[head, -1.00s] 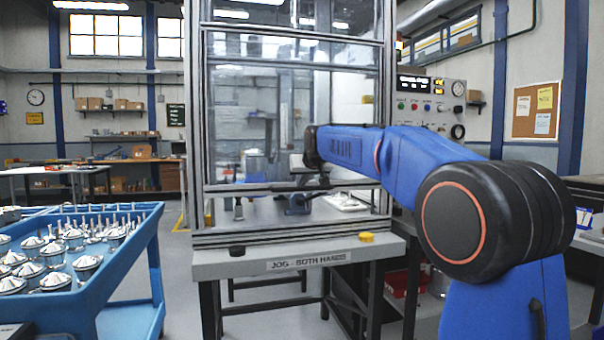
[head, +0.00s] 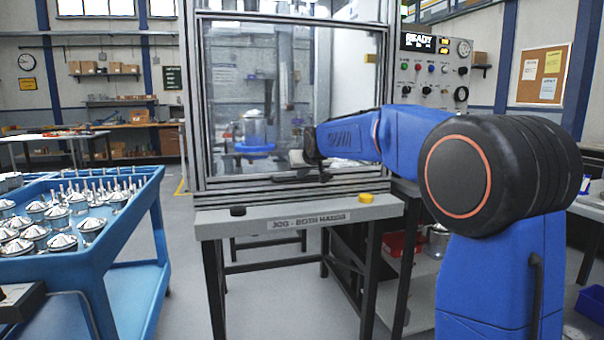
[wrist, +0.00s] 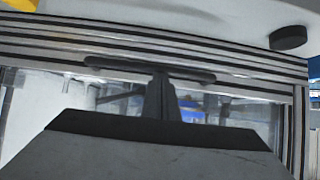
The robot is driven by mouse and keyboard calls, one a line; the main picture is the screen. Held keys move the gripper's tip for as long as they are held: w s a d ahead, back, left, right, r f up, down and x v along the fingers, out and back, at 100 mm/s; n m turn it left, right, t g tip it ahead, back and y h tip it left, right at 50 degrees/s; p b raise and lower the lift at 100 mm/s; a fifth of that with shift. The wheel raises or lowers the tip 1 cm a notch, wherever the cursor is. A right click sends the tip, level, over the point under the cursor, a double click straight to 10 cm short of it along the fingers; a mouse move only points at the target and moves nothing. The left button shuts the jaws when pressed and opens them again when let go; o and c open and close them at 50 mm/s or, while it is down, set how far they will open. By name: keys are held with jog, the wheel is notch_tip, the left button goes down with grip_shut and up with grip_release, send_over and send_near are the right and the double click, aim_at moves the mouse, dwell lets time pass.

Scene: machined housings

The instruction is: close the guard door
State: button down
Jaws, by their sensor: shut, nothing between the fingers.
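The guard door (head: 270,95) is a clear panel in a metal frame on the front of the press enclosure. It is down, with its bottom rail against the lower frame (head: 225,198) and no gap showing. Its dark handle bar (head: 275,180) runs along the lower edge and also shows in the wrist view (wrist: 110,66). My gripper (head: 318,178) is at the handle, with its fingers (wrist: 160,85) shut and overlapping the middle of the bar in the wrist view. I cannot tell whether they touch it. A silver housing (head: 255,127) on a blue fixture (head: 254,148) shows through the panel.
A control panel (head: 432,72) reads READY. A blue cart (head: 95,260) with several housings stands at the left. Floor between cart and bench is clear.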

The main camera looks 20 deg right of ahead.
jog(key=w+r+v, duration=0.2)
jog(key=v, duration=1.1)
jog(key=s+d+f+g, duration=0.1)
jog(key=s+f+g, duration=0.1)
jog(key=s+f, duration=0.8)
jog(key=s+d+f+g, duration=0.1)
jog(key=s+f, duration=1)
jog(key=s, duration=1.1)
jog(key=s+d+f+g, duration=0.1)
jog(key=s+f+g, duration=0.2)
jog(key=s+f, duration=0.8)
jog(key=s, duration=0.6)
jog(key=shift+f, duration=0.25)
